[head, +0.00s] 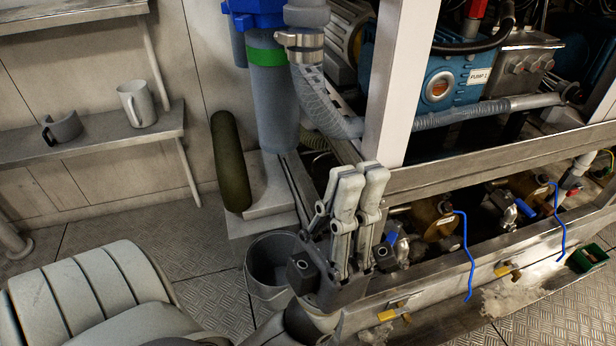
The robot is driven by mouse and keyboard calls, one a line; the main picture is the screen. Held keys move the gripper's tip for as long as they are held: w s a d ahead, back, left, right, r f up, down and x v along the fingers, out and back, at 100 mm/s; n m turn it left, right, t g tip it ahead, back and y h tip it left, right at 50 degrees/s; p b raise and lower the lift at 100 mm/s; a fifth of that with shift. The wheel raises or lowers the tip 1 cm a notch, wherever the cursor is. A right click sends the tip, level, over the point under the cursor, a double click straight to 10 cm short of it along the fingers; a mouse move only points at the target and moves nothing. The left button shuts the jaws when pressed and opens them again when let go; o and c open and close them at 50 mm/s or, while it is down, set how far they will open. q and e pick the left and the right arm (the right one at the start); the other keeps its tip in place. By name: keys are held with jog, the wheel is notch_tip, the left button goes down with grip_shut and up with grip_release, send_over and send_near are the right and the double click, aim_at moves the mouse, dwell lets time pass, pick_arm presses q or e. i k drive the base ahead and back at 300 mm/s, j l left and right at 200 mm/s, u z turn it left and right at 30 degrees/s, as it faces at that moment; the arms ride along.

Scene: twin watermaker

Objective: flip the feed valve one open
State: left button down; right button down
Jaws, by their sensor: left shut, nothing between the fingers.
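My left gripper (361,172) is upright in the middle of the head view, fingers pointing up and closed together with nothing between them. It is in front of the lower frame rail, left of the valves. Two valves with long blue handles show on the lower machine shelf: the nearer blue handle (466,256) hangs down over the rail, and the farther blue handle (558,226) hangs likewise to its right. Small yellow-handled valves (395,312) sit along the front rail. Their labels are too small to read, so I cannot tell which is feed valve one. My right gripper is not in view.
A grey bucket (262,292) stands on the floor left of my gripper. A blue pump (447,80) sits above behind the white post (399,85). A metal shelf (90,139) holds a mug (137,104) and a dark cup (62,127). A green box (588,257) lies at right.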

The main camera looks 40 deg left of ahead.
aim_at(426, 214)
jog(key=k+j, duration=0.1)
jog(key=j, duration=0.9)
jog(key=k+j, duration=0.1)
jog(key=j, duration=1.95)
jog(key=k, duration=0.05)
